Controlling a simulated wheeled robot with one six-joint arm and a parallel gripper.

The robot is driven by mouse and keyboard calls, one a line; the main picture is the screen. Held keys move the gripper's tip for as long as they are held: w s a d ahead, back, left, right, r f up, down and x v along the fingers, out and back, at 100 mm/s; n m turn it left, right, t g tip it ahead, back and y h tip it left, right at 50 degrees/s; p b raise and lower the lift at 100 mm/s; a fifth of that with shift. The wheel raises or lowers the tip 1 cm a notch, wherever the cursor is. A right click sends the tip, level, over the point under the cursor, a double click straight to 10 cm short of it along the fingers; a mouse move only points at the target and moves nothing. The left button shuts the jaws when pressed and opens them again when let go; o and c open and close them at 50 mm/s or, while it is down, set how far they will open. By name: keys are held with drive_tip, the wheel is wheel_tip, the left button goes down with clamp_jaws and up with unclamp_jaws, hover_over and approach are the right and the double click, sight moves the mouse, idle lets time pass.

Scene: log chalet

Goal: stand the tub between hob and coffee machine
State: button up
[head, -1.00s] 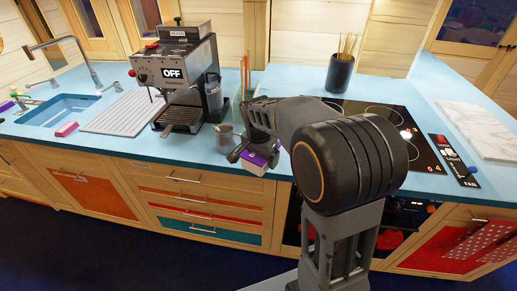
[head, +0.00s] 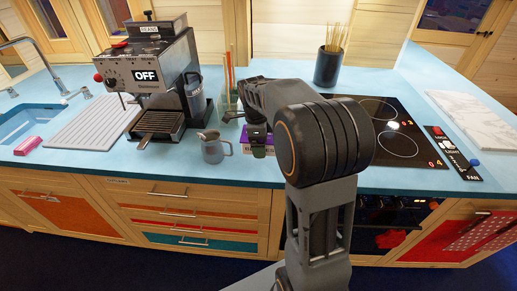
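The tub (head: 247,147) is small, purple and white, and shows in the head view beside and behind my gripper, partly hidden by it. It looks upright, at or just above the blue counter. My gripper (head: 259,148) points down with a finger across the tub's front and appears shut on it; the far finger is hidden. The coffee machine (head: 155,75) stands to the left, its display reading OFF. The black hob (head: 395,130) lies to the right, partly hidden by my arm. The tub is between the two.
A grey metal jug (head: 215,149) stands just left of the tub. A glass holder with orange sticks (head: 230,95) is behind it. A black pot of sticks (head: 330,64) stands farther back. The counter's front edge (head: 150,178) runs close before the tub.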

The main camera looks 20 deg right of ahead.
drive_tip(key=w+f, duration=0.1)
drive_tip(key=f, duration=0.1)
drive_tip(key=w+d+f, duration=0.1)
drive_tip(key=w+f, duration=0.1)
drive_tip(key=w+d+f, duration=0.1)
drive_tip(key=w+f, duration=0.1)
drive_tip(key=shift+w+p, duration=0.2)
drive_tip(key=shift+p, duration=0.2)
drive_tip(key=shift+w+f, duration=0.1)
drive_tip(key=shift+f, duration=1.6)
